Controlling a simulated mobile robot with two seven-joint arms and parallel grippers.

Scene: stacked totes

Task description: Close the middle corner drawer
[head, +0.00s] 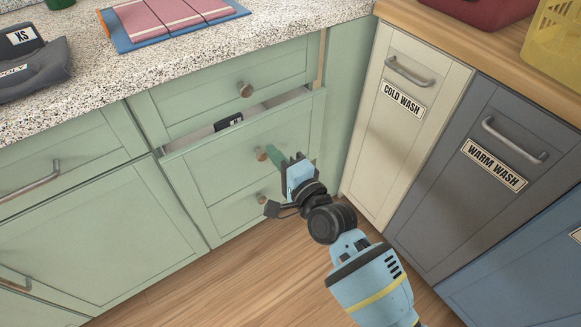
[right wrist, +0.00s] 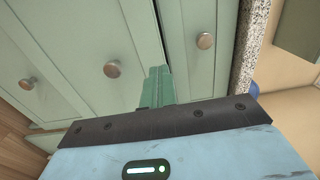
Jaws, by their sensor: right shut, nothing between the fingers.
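The middle corner drawer (head: 222,162) is pale green with a round knob (head: 262,152). It stands partly open, and a narrow gap shows along its top edge with a dark labelled item (head: 229,122) inside. My right gripper (head: 275,158) is shut and empty, its green fingertips at the drawer front just right of the knob. In the right wrist view the shut fingers (right wrist: 157,88) point at the green front beside a knob (right wrist: 112,69); whether they touch it I cannot tell. My left gripper is not in view.
The top drawer (head: 200,100) above and the bottom drawer (head: 230,215) below look shut. A cream "COLD WASH" front (head: 385,140) and a grey "WARM WASH" front (head: 470,200) stand close on the right. Wooden floor (head: 240,280) is clear below.

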